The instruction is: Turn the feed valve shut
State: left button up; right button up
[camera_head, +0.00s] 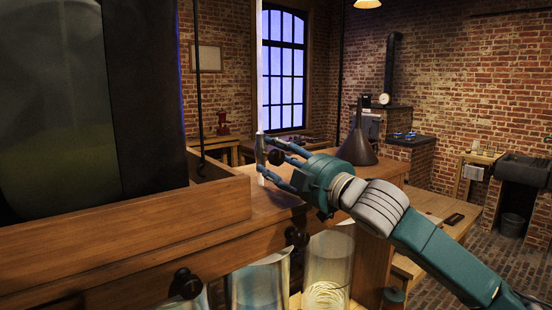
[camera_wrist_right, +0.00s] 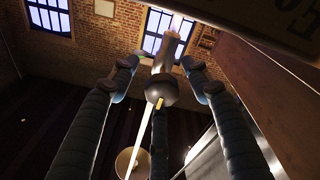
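The feed valve appears to be the small dark round knob (camera_head: 276,157) with a metal body on the thin upright pale tube. In the right wrist view the knob (camera_wrist_right: 161,88) carries a small yellow mark, and a brownish stem runs up behind it. My right gripper (camera_head: 266,156) reaches in from the right, with its blue fingers around the knob. In the wrist view its fingers (camera_wrist_right: 161,66) are spread, with gaps on both sides of the knob. I see no clear contact. My left gripper is not in view.
A wooden bench (camera_head: 170,215) with a raised edge runs below the valve. Other black knobs (camera_head: 187,283) (camera_head: 297,237) are on its front, above glass jars (camera_head: 328,268). A large dark-sided glass vessel (camera_head: 60,110) fills the left. A dark funnel (camera_head: 358,140) stands behind my right wrist.

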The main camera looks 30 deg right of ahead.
jog(key=shift+s+a, duration=0.1)
jog(key=shift+s+f, duration=0.1)
jog(key=shift+s, duration=0.35)
jog(key=s+d+f, duration=0.1)
jog(key=s, duration=1)
